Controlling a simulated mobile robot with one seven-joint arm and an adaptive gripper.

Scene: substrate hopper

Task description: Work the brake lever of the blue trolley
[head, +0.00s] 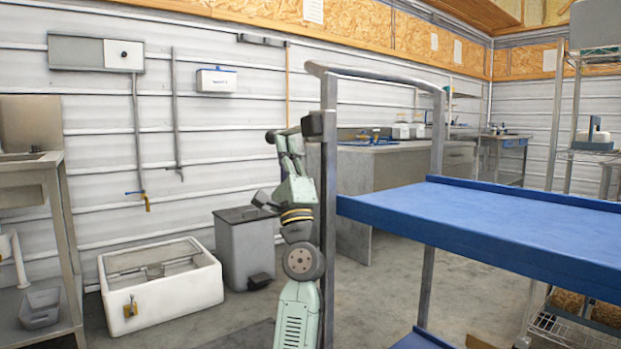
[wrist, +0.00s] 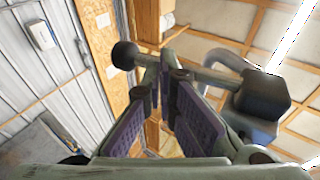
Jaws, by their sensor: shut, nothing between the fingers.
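The blue trolley (head: 480,222) stands at the right, with a grey tubular frame and push handle. Its brake lever (head: 271,136) sticks out to the left from a dark block (head: 318,123) on the near post and ends in a dark round knob. In the wrist view the lever's knob (wrist: 125,54) is left of the fingertips and its block (wrist: 262,95) is right of them; the rod crosses at the tips. My gripper (head: 283,142) is shut and empty, pointing up close to the rod. Whether the fingertips touch the rod I cannot tell; the fingers (wrist: 162,72) partly hide it.
A grey pedal bin (head: 245,247) and a white basin (head: 165,300) stand on the floor at the left. A steel sink stand (head: 62,230) is at the far left. A bench (head: 385,180) stands behind the trolley.

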